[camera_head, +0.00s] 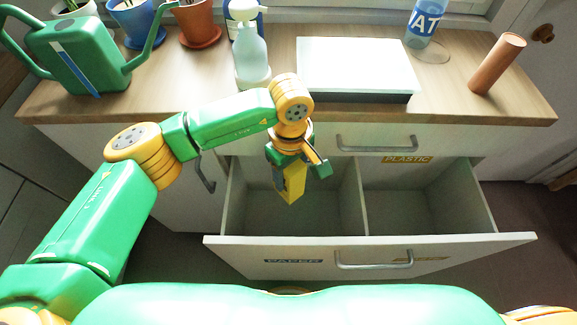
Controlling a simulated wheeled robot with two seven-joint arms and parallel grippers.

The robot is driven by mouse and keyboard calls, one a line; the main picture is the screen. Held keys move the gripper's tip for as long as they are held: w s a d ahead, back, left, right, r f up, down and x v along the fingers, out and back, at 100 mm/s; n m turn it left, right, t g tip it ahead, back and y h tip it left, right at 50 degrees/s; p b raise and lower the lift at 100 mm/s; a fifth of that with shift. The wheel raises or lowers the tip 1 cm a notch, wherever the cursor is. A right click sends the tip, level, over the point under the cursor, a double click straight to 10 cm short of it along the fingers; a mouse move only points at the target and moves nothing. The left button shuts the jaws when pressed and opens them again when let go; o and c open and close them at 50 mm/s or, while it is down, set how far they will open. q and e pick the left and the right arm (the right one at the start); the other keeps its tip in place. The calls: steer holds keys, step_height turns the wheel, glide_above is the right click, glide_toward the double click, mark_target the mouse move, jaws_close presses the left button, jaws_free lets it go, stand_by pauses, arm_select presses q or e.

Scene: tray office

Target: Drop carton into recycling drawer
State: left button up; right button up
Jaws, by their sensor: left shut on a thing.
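My left gripper (299,166) is shut on a small yellow carton (291,184), which hangs down from the jaws at a tilt. The carton appears over the left compartment of the open drawer (222,241); its exact height is hard to tell. The drawer is pulled out below the counter, and a divider (359,196) splits it into two compartments that look empty. A dark label reading PAPER (293,261) is on the left of the drawer front. A yellow PLASTIC label (407,159) shows above the right compartment. My right gripper is out of view.
The counter edge and upper drawer handle (376,145) are near my left wrist.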

arm_select(q)
steer(key=o, duration=1.4)
steer(key=shift+f, duration=0.2)
step_height(320, 180, up, 7)
steer(key=shift+r+b, duration=0.1)
steer(key=shift+b, duration=0.2)
